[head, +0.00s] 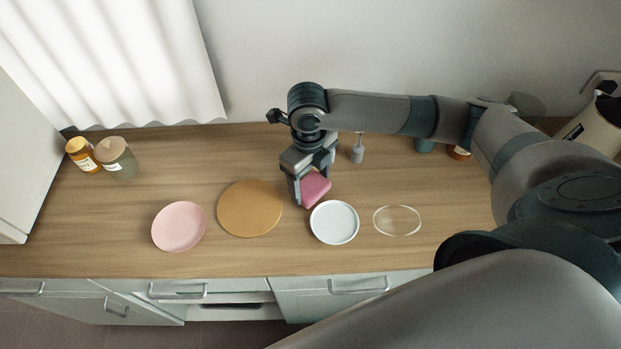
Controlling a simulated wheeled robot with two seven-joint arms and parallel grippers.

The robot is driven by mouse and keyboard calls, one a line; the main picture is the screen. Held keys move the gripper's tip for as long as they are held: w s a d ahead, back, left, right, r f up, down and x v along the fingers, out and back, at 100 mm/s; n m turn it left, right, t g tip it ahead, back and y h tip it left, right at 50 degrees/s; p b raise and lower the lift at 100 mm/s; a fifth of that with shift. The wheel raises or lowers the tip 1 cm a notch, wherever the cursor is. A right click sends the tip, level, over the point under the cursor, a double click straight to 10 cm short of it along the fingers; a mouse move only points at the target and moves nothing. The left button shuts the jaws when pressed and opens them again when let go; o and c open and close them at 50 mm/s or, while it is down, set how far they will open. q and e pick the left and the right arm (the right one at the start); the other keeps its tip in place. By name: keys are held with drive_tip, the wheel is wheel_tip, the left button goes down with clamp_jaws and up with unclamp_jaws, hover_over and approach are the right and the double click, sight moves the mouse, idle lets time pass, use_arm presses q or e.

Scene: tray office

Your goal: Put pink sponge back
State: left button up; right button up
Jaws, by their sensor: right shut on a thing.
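The pink sponge (317,189) is a small block with rounded corners, between the orange-brown round board and the white plate. My right gripper (309,190) reaches down over it from behind and is shut on it. The fingers hide part of the sponge's left side. I cannot tell whether the sponge touches the counter or is a little above it. My left gripper is not in view.
On the wooden counter (110,232) lie a pink plate (179,226), the round board (249,209), a white plate (334,222) and a clear glass dish (397,220). A grey bottle (358,150) stands behind. Jars (82,154) stand at the back left.

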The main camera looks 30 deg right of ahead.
sight(309, 185)
drive_tip(key=shift+f, duration=0.15)
drive_tip(key=o, duration=0.9)
wheel_tip(309, 185, up, 12)
drive_tip(key=b, duration=0.2)
drive_tip(key=shift+w+a+b, duration=0.1)
drive_tip(key=shift+b, duration=0.3)
